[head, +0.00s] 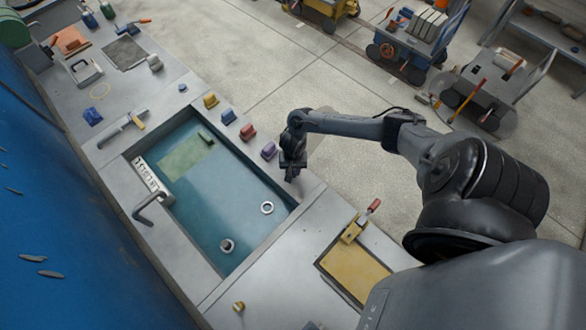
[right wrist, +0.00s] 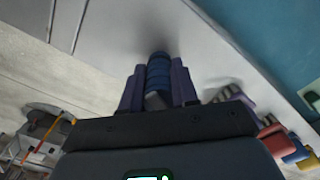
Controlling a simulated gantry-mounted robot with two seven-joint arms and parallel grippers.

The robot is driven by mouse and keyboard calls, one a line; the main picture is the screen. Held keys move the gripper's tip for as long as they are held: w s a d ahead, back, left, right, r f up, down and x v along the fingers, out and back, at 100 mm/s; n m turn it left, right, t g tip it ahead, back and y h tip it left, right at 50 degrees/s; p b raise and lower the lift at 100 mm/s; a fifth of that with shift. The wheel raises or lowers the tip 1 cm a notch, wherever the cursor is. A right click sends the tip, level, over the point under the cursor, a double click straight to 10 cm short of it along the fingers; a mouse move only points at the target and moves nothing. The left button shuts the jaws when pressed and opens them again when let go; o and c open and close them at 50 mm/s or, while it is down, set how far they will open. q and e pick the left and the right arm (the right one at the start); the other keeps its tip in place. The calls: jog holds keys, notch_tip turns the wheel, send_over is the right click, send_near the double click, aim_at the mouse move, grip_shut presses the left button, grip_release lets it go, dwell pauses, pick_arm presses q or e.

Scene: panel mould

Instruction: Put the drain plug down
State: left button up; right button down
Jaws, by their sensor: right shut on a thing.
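My right gripper (head: 291,176) is over the basin's right rim, just beyond the purple block at the end of a row. In the right wrist view the gripper (right wrist: 158,78) is shut on a dark blue, ribbed, round piece (right wrist: 159,70), which I take to be the drain plug. The grey rim surface lies below it; I cannot tell whether the piece touches it. In the head view the held piece is too small to make out. My left gripper is out of view.
Purple (head: 268,151), red (head: 247,132), blue (head: 228,116) and yellow (head: 210,100) blocks line the basin's rim. A yellow plate with a clamp (head: 355,270) lies to the right. Bare rim lies between basin and plate.

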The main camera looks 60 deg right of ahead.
jog(key=shift+f, duration=0.15)
jog(key=c, duration=0.9)
grip_release()
jog(key=shift+o, duration=0.2)
